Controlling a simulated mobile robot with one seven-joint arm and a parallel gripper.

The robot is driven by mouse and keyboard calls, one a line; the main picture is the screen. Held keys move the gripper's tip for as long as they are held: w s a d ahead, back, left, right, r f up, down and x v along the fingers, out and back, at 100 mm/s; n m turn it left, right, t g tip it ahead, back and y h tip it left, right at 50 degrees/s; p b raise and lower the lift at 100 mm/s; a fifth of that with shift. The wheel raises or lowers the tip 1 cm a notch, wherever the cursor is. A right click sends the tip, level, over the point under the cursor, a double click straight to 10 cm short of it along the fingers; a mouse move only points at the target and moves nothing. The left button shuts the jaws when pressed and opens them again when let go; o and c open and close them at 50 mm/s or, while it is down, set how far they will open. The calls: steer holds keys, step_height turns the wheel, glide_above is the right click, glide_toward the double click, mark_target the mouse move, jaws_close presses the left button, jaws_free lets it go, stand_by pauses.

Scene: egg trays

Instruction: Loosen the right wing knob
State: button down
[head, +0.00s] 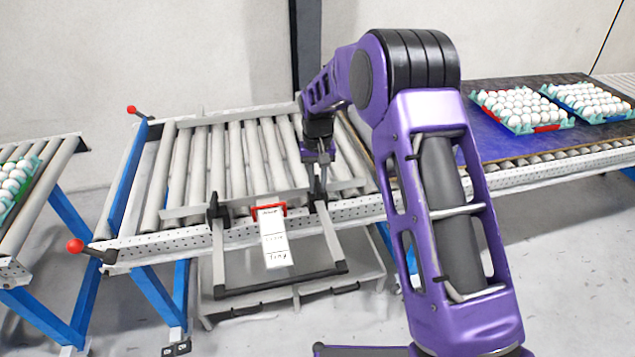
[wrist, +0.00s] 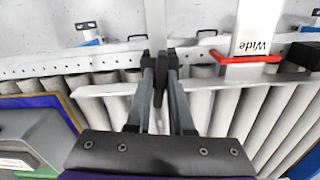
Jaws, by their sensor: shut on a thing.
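The right wing knob (wrist: 158,88) is a dark, thin piece between my fingertips in the wrist view, at the rail of the roller conveyor. My gripper (wrist: 160,70) is shut on it, one finger on each side. In the head view my gripper (head: 320,188) reaches down to the right black clamp (head: 321,207), and the knob is mostly hidden there by the fingers. The left black clamp (head: 217,208) stands on the same rail, left of the label.
A white label plate (head: 275,245) hangs from a red clip (head: 269,208) between the clamps. A grey guide bar (head: 185,211) crosses the rollers. Red-balled levers (head: 75,246) stick out at left. Egg trays (head: 520,125) stand on the right conveyor; another tray (head: 14,198) is far left.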

mark_target(318, 182)
steer(key=shift+n, duration=0.6)
steer(key=c, duration=0.8)
jaws_free()
steer(key=shift+r, duration=0.1)
step_height(318, 182, up, 17)
steer(key=p, duration=0.1)
steer(key=shift+r, duration=0.2)
